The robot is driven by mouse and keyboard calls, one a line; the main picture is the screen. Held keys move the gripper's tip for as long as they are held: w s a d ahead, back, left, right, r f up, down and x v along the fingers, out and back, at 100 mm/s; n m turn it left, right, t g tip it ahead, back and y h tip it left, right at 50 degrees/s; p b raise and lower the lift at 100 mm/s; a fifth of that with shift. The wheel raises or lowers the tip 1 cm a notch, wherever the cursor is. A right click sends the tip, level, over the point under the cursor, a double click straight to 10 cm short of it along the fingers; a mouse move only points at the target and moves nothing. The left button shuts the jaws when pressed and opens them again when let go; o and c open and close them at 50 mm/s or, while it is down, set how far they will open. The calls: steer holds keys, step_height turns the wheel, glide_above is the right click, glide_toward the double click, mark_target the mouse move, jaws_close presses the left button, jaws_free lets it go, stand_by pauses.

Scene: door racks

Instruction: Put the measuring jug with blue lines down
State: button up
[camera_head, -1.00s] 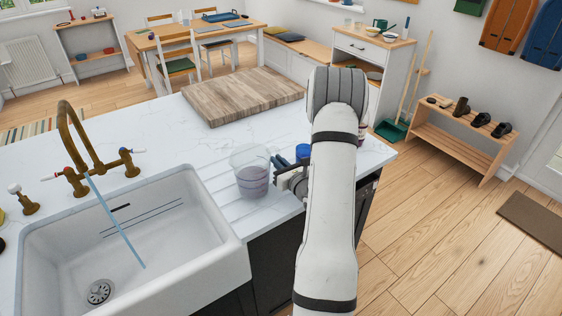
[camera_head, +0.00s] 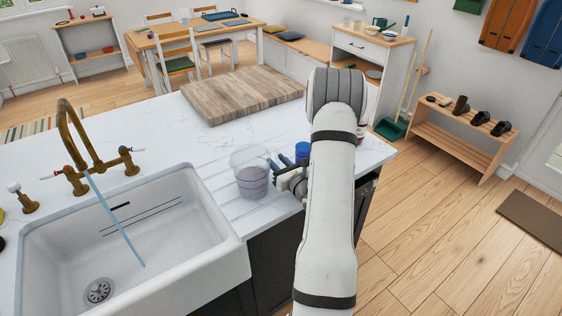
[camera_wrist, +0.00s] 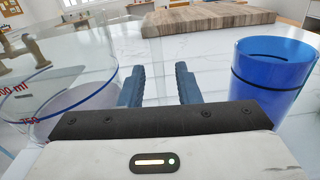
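The clear measuring jug (camera_head: 252,178) stands upright on the white worktop, just right of the sink. In the wrist view the jug (camera_wrist: 75,75) fills the left side, with blue lines and red markings on its wall. My gripper (camera_head: 279,164) is at the jug's right side, low over the worktop.
A blue cup (camera_wrist: 272,75) stands just right of my gripper, near the worktop's right edge. A wooden board (camera_head: 243,95) lies behind. The sink (camera_head: 130,240) with a brass tap (camera_head: 85,150) is at the left. Clear worktop (camera_head: 165,135) lies between tap and board.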

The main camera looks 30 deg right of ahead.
steer(key=shift+r, duration=0.15)
steer(key=s+b, duration=0.3)
steer(key=s, duration=0.9)
steer(key=shift+s+d, duration=0.1)
